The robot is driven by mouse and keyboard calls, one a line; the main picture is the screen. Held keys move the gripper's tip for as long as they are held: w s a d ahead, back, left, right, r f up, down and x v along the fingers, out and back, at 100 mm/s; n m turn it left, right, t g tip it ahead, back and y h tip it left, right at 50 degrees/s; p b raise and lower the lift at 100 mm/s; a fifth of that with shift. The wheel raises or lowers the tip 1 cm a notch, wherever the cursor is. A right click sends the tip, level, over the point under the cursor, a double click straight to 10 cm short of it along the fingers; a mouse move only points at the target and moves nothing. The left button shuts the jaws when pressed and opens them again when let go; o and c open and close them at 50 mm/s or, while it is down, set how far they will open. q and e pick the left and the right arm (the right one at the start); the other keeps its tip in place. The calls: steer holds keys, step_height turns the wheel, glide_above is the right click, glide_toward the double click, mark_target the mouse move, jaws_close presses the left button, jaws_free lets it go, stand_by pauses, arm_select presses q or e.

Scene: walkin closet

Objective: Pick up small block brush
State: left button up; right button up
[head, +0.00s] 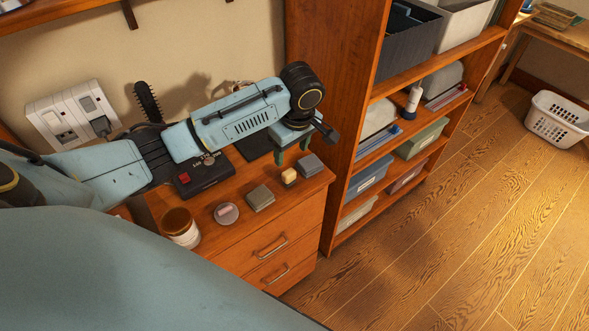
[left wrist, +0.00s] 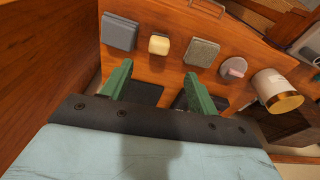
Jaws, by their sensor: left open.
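The small block brush (head: 289,176), a little yellowish block, lies on top of the wooden drawer cabinet (head: 232,242), between two flat grey blocks. It also shows in the left wrist view (left wrist: 159,44), beyond the fingertips and roughly centred between them. My left gripper (head: 292,151) has two green fingers, spread apart with nothing between them. It is above the back part of the cabinet top, behind the brush and not touching it. My right gripper is in neither view.
Grey blocks (head: 260,197) (head: 310,165) flank the brush closely. A black-and-red device (head: 204,175) lies behind. A tall wooden shelf (head: 340,120) rises close on the right.

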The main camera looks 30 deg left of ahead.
arm_select(q)
glide_above(289, 172)
steer(key=f, duration=0.4)
steer(key=shift+s+d+f, duration=0.3)
steer(key=shift+s+d, duration=0.05)
steer(key=shift+s, duration=0.05)
steer(key=shift+w+f, duration=0.1)
steer(key=shift+f, duration=0.4)
steer(key=f, duration=0.5)
steer(key=shift+w+a, duration=0.25)
steer(key=shift+a, duration=0.1)
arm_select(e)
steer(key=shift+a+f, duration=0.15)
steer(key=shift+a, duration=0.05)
arm_select(q)
steer(key=shift+c, duration=0.4)
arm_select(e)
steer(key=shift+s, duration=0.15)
arm_select(q)
steer(key=c, duration=1)
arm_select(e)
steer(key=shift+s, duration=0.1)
